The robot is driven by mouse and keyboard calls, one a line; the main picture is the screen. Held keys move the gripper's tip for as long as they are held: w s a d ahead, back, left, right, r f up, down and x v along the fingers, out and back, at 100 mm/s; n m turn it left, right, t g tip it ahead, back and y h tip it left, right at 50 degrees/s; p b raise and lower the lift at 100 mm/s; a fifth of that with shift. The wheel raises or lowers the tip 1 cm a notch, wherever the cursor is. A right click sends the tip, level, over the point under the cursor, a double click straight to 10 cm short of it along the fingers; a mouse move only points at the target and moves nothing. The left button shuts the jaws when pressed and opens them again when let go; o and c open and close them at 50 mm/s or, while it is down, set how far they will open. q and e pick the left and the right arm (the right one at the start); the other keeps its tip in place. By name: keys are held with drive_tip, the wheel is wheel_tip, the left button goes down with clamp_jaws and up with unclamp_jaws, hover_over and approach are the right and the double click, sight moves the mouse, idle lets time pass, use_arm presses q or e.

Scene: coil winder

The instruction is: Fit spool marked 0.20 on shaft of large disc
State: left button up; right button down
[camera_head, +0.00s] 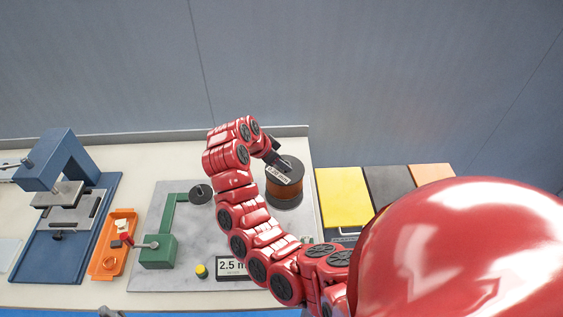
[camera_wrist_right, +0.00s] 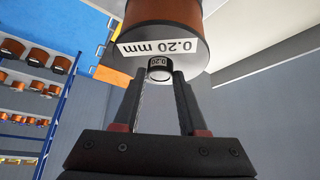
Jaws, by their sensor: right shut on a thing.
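The copper-wound spool (camera_head: 285,190) with dark flanges stands roughly upright at the right rear of the grey marble plate. Its white label reads 0.20 mm, clearest in the right wrist view on the spool (camera_wrist_right: 165,12). My right gripper (camera_head: 275,161) reaches its top from the left. In the right wrist view, my right gripper (camera_wrist_right: 160,76) is shut on the small hub marked 0.20 at the middle of the flange. A large disc and its shaft cannot be made out apart from the spool's dark lower edge. Whether the spool is seated cannot be told. My left gripper is out of view.
On the marble plate (camera_head: 180,275) stand a green arm fixture (camera_head: 160,251) with a small black disc (camera_head: 201,194), a yellow button (camera_head: 201,271) and a display (camera_head: 233,267). An orange tray (camera_head: 112,243) and blue press (camera_head: 50,165) are left; a yellow block (camera_head: 343,199) is right.

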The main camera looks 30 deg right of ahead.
sight(280, 170)
drive_tip(key=shift+f+b, duration=1.7)
drive_tip(key=shift+f, duration=0.2)
drive_tip(key=shift+c, duration=1.9)
unclamp_jaws()
drive_tip(key=shift+r, duration=0.1)
drive_tip(key=p+v, duration=0.2)
drive_tip(key=v, duration=0.7)
drive_tip(key=shift+r, duration=0.2)
drive_tip(key=p+v, duration=0.7)
drive_tip(key=v, duration=0.1)
